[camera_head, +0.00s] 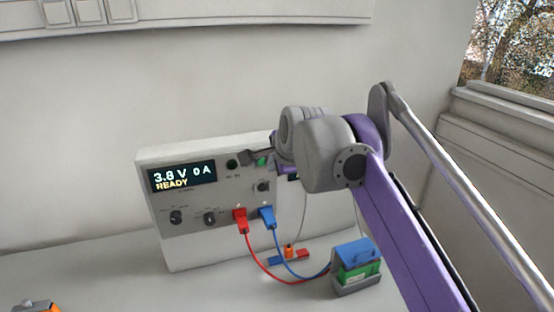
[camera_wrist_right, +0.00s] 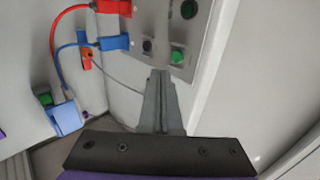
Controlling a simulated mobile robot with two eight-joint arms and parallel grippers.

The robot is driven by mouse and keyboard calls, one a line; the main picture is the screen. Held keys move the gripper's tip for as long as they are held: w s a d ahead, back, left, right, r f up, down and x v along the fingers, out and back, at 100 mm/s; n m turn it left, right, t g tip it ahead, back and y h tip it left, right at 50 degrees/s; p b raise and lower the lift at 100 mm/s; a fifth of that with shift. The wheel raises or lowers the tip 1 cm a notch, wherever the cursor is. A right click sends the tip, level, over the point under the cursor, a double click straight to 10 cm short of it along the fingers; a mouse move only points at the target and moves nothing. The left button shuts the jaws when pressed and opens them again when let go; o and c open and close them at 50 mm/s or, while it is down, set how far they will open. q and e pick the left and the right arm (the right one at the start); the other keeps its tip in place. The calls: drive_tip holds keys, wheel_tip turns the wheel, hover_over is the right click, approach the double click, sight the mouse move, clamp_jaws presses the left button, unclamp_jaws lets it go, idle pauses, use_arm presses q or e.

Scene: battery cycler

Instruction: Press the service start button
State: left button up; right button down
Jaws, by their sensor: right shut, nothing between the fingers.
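The cycler (camera_head: 215,240) is a light grey box on the bench. Its display (camera_head: 182,178) reads "3.8 V 0 A READY". On its front are a dark round button (camera_head: 232,163) and a green round button (camera_head: 262,160); the small labels are too blurred to read. My right gripper (camera_head: 245,156) is shut and empty, in front of the upper panel, partly covering the green button's surroundings. In the wrist view the fingertips (camera_wrist_right: 160,73) are just beside the green button (camera_wrist_right: 177,57); I cannot tell whether they touch the panel. My left gripper is not in view.
A red plug (camera_head: 240,218) and a blue plug (camera_head: 267,216) sit in the panel, with leads running to a green and blue battery holder (camera_head: 357,270). A small orange and blue item (camera_head: 290,253) lies beside the cycler. The wall (camera_head: 110,90) is behind.

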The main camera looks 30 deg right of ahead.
sight(262, 164)
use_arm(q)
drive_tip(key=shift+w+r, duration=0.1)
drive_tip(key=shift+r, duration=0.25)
use_arm(e)
drive_tip(key=w, duration=0.1)
drive_tip(key=w+f, duration=0.1)
drive_tip(key=w, duration=0.1)
drive_tip(key=w+d+f, duration=0.1)
drive_tip(key=w, duration=0.1)
drive_tip(key=shift+d, duration=0.1)
use_arm(q)
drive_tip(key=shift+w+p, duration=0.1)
drive_tip(key=shift+p, duration=0.2)
use_arm(e)
drive_tip(key=shift+w+d+f, duration=0.1)
drive_tip(key=shift+w+d, duration=0.05)
drive_tip(key=shift+w, duration=0.5)
drive_tip(key=shift+s, duration=0.1)
